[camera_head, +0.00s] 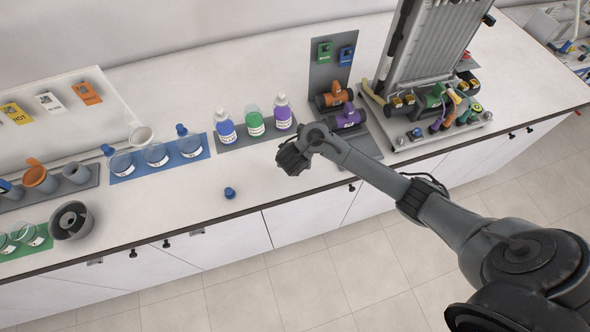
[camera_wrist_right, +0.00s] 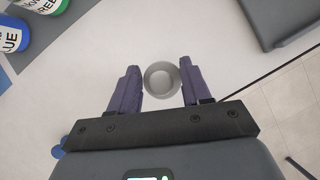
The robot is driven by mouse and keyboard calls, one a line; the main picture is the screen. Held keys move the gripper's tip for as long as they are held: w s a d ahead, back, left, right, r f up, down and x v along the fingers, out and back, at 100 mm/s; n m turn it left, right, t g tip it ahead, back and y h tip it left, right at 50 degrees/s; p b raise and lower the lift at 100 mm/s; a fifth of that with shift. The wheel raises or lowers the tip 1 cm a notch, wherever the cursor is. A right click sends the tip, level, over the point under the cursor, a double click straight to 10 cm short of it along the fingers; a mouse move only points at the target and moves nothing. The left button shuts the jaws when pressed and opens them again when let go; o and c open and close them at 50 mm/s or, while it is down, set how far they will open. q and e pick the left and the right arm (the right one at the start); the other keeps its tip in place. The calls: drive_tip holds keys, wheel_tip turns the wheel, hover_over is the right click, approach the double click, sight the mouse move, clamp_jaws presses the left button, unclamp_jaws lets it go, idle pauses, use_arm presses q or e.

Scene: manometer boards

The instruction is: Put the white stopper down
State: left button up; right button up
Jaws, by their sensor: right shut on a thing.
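The white stopper (camera_wrist_right: 162,79) shows in the right wrist view as a round, pale grey-white piece with a hollow top. My right gripper (camera_wrist_right: 161,82) is shut on it, with one dark purple finger on each side. In the head view my right gripper (camera_head: 291,158) is over the counter, in front of the labelled bottles. The stopper is hidden there behind the gripper. I cannot tell how far it is above the counter. My left gripper is in no view.
A blue stopper (camera_head: 230,192) lies on the white counter (camera_head: 262,178), left of my right gripper. Bottles (camera_head: 255,121) stand on a grey mat behind, and flasks (camera_head: 156,153) on a blue mat to the left. A manometer board (camera_head: 428,50) stands right. The counter's front edge is near.

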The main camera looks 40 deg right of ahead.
drive_tip(key=shift+w+f+b, duration=0.15)
drive_tip(key=shift+f+b, duration=0.15)
drive_tip(key=shift+f, duration=0.1)
wheel_tip(320, 180, down, 3)
drive_tip(key=shift+f+b, duration=0.1)
drive_tip(key=shift+b, duration=0.95)
drive_tip(key=shift+f, duration=0.15)
drive_tip(key=shift+f, duration=0.1)
drive_tip(key=o, duration=1)
